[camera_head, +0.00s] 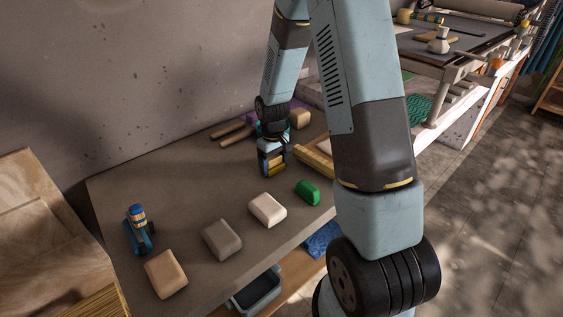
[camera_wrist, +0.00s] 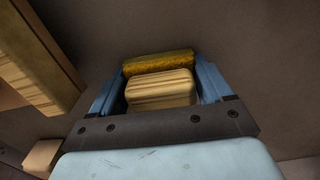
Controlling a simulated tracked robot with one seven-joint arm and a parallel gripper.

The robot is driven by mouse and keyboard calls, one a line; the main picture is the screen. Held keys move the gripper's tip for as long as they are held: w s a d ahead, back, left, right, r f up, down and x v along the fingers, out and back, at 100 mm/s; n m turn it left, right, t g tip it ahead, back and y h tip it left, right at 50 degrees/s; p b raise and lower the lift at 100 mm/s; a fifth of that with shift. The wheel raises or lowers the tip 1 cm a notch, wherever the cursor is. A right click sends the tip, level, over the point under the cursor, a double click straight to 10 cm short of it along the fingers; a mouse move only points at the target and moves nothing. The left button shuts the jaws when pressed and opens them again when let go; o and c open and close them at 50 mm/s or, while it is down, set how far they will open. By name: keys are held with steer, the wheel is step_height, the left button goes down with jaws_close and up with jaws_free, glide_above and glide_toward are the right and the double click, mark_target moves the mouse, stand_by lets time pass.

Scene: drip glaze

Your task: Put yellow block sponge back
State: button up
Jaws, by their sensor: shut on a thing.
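In the head view my gripper (camera_head: 272,163) points down at the back middle of the grey table (camera_head: 185,195). It is shut on the yellow block sponge (camera_head: 277,167), of which a small yellow part shows between the fingers. In the wrist view the blue fingers of my gripper (camera_wrist: 164,80) stand on both sides of it. The yellow sponge (camera_wrist: 158,62) shows there as a rough yellow strip, with a pale striped wood-like block (camera_wrist: 160,88) against it on the near side. I cannot tell whether the sponge touches the table.
A blue tool (camera_head: 138,228) is at the left. Wooden sticks (camera_head: 233,134) lie behind my gripper. A wooden piece (camera_head: 316,163) lies to its right. Table left of my gripper is clear.

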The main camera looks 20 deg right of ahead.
mark_target(273, 157)
steer(key=o, duration=0.8)
steer(key=shift+f, duration=0.1)
steer(key=shift+o, duration=0.2)
step_height(273, 157, up, 11)
steer(key=shift+r, duration=0.1)
steer(key=s+r+m+t, duration=0.1)
steer(key=s+r, duration=0.5)
steer(key=r, duration=0.3)
steer(key=s+r+m+t, duration=0.1)
steer(key=s+r+t, duration=0.1)
steer(key=s+r, duration=0.5)
steer(key=s+d+r+m+t, duration=0.1)
steer(key=s+r, duration=0.2)
steer(key=s, duration=0.3)
steer(key=s+d+r+m+t, duration=0.1)
steer(key=s+r, duration=0.3)
steer(key=s, duration=0.3)
steer(key=shift+s+d+m+t, duration=0.25)
steer(key=shift+d+m+t, duration=0.05)
